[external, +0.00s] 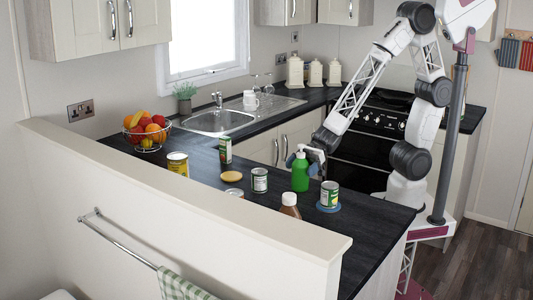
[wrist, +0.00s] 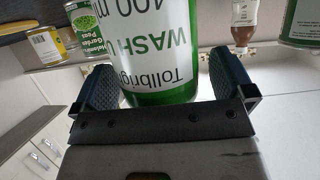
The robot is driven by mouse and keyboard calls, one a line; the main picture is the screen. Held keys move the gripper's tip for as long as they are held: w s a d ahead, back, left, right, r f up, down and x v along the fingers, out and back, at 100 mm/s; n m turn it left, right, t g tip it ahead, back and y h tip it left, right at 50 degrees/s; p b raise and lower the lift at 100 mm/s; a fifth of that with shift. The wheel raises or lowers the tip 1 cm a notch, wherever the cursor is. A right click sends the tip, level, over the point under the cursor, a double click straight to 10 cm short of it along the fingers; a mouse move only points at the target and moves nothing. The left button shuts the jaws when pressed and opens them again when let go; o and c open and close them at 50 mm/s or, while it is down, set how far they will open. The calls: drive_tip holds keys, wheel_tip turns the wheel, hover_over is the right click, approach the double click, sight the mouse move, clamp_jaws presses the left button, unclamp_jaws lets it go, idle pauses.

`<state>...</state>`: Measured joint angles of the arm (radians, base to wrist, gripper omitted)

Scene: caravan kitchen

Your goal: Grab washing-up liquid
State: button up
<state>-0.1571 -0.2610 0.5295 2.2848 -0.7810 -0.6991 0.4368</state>
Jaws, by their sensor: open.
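The washing-up liquid is a green bottle (external: 300,178) with a pale pump top, standing upright on the dark worktop. In the wrist view the bottle (wrist: 160,45) shows upside down, its white label reading "WASH" and "400 m". My gripper (external: 304,161) is at the bottle's upper part from the far side. In the wrist view my gripper (wrist: 164,85) is open, with one dark ridged finger on each side of the bottle. A small gap shows on the right; on the left the finger looks very close, and I cannot tell if it touches.
A can (external: 329,195) on a blue coaster (external: 328,208) and a brown bottle (external: 290,203) stand close by.

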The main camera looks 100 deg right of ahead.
drive_tip(key=shift+w, duration=0.1)
drive_tip(key=shift+c, duration=0.2)
drive_tip(key=c, duration=1.2)
